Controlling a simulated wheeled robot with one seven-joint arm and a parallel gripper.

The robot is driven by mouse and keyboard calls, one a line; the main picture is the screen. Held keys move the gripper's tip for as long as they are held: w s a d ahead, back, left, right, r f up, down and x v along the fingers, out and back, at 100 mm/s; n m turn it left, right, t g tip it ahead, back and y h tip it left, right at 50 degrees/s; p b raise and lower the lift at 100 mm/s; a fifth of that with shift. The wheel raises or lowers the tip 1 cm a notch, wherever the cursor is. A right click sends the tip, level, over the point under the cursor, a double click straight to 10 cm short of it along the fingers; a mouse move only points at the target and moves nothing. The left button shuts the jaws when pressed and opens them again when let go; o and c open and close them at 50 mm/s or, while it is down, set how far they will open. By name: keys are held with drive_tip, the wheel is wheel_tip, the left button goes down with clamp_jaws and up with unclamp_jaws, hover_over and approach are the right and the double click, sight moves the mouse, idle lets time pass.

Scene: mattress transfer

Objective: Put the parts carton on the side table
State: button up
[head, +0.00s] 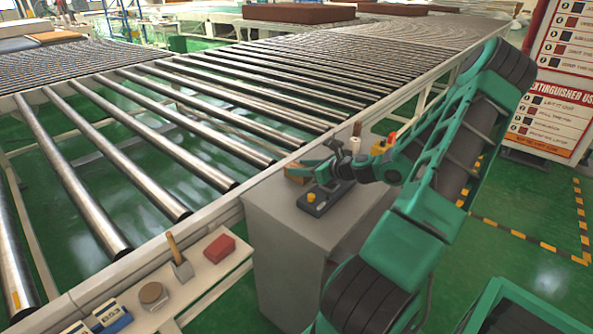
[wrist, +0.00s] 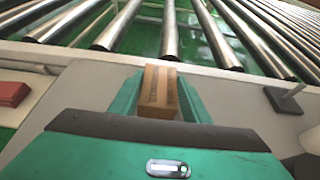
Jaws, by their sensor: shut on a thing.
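The parts carton (head: 297,172) is a small brown box at the conveyor-side edge of the grey cabinet top. In the wrist view the carton (wrist: 158,92) sits between my two green fingers. My gripper (head: 308,170) is shut on it; in the wrist view the fingers (wrist: 158,98) flank its sides. I cannot tell whether the carton touches the cabinet top or hangs just above it. A low white side table (head: 205,270) stands left of the cabinet, with free patches between the things on it.
The grey cabinet (head: 290,225) bears a dark control box (head: 322,200) with a yellow button, close under my gripper. The side table bears a red box (head: 219,248), a wooden-handled tool in a holder (head: 181,268), a round tin (head: 153,294) and blue-white boxes (head: 112,316). The roller conveyor (head: 190,130) runs behind.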

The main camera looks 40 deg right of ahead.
drive_tip(key=shift+f, duration=0.25)
drive_tip(key=o, duration=1.3)
drive_tip(key=v, duration=1.2)
drive_tip(key=shift+s, duration=0.15)
